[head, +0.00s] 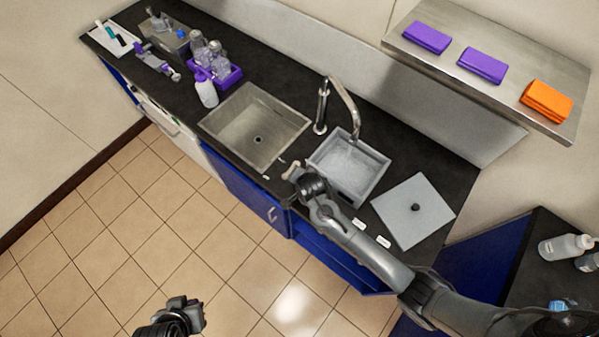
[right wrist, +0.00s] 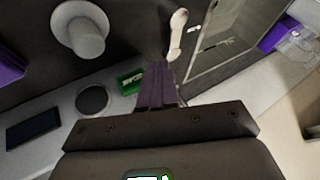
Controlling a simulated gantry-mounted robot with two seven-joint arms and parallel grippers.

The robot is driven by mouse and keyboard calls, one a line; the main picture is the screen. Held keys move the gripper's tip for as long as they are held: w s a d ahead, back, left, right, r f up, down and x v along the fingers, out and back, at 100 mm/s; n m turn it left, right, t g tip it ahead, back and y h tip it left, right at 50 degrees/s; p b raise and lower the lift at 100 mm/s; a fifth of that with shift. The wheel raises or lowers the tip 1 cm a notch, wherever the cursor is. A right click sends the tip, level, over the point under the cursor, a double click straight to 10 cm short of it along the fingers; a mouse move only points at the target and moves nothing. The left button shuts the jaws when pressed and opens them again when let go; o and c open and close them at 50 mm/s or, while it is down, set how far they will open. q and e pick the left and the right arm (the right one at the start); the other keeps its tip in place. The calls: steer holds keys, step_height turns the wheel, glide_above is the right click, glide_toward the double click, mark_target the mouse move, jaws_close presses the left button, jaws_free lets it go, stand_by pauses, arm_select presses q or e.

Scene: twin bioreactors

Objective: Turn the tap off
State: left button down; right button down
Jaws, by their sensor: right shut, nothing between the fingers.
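The tap (head: 322,105) stands behind the sinks, its curved spout (head: 346,98) over the right, light grey basin (head: 376,172). The basin's inside looks pale and mottled; I cannot make out a separate stream of water. My right gripper (head: 297,176) is at the front left of that basin, apart from the tap. It is shut and empty; its fingers also show in the right wrist view (right wrist: 157,85). A pale elongated piece (right wrist: 178,35) shows just beyond the fingers there; I cannot tell what it is. My left gripper (head: 188,312) is low over the floor, its opening unclear.
The empty left sink (head: 262,105) is beside the basin. A grey square board with a dark knob (head: 425,200) lies to the right. A spray bottle (head: 206,90) and purple rack (head: 229,79) stand further left. A shelf (head: 450,63) with folded cloths hangs behind.

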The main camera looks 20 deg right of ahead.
steer(key=shift+x, duration=2.55)
steer(key=shift+w, duration=1.05)
steer(key=shift+s, duration=0.1)
